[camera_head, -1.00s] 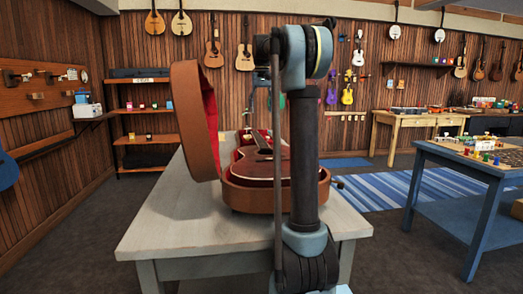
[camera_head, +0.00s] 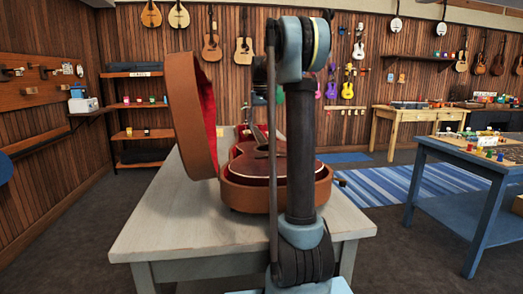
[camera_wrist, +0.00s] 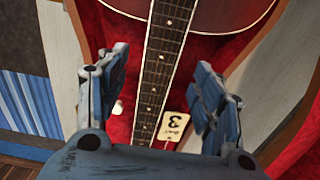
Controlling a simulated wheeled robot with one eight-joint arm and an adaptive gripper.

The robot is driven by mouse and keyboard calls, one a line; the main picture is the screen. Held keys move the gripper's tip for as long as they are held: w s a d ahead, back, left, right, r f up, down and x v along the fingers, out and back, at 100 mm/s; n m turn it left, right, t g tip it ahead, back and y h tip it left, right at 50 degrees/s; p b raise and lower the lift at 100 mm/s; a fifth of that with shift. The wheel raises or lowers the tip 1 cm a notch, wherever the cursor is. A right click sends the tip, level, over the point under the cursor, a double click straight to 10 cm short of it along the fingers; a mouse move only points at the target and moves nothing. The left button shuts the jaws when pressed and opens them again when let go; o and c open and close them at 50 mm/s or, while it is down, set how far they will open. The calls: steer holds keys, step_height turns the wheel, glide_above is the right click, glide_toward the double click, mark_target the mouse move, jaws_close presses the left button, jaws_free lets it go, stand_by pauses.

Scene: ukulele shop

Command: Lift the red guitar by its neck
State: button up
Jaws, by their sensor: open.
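The red guitar (camera_head: 262,164) lies in an open brown case (camera_head: 255,197) with a red lining. In the wrist view its red body (camera_wrist: 228,14) is at the top, and its dark fretted neck (camera_wrist: 156,85) runs down between my fingers. My gripper (camera_wrist: 160,66) is open, with one blue finger on each side of the neck and a gap on both sides. Whether the fingertips reach down to the neck's level I cannot tell. The neck's lower end is hidden behind my gripper. In the head view my arm hides the gripper and part of the guitar.
The case lid (camera_head: 184,118) stands upright on the left. The case sits on a pale table (camera_head: 165,235). A blue table (camera_head: 465,160) stands at the right, with floor between.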

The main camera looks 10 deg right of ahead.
mark_target(260, 137)
steer(key=shift+s+f, duration=0.15)
steer(key=shift+f, duration=1.5)
steer(key=shift+s+f, duration=0.15)
steer(key=shift+f, duration=1.5)
jaws_close()
